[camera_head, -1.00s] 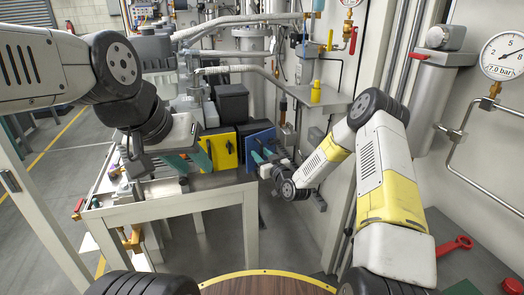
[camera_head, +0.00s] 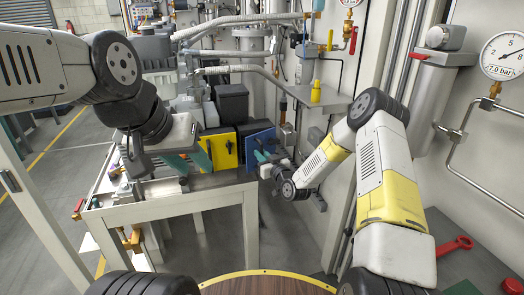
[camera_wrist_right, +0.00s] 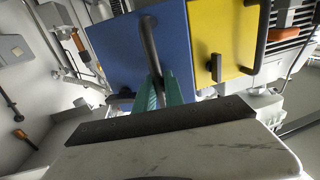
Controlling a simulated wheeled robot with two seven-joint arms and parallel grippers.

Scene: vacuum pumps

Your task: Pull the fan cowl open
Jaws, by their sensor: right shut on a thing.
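A blue panel (camera_head: 259,142) with a dark bar handle (camera_wrist_right: 149,45) stands upright on the machine beyond the bench, beside a yellow panel (camera_head: 222,149). I cannot tell which panel is the fan cowl. My right gripper (camera_head: 262,158) is at the blue panel. In the right wrist view its teal fingers (camera_wrist_right: 158,92) are shut on the bar handle, with the blue panel close behind. My left gripper (camera_head: 191,161) is at the near left of the yellow panel, its teal fingers apart with nothing seen between them.
A pale bench (camera_head: 165,196) stands in front of the panels. A dark box (camera_head: 232,102) sits behind the yellow panel. A yellow bottle (camera_head: 316,92) stands on a shelf at the right. Pipes run above. Grey floor (camera_head: 288,240) is clear right of the bench.

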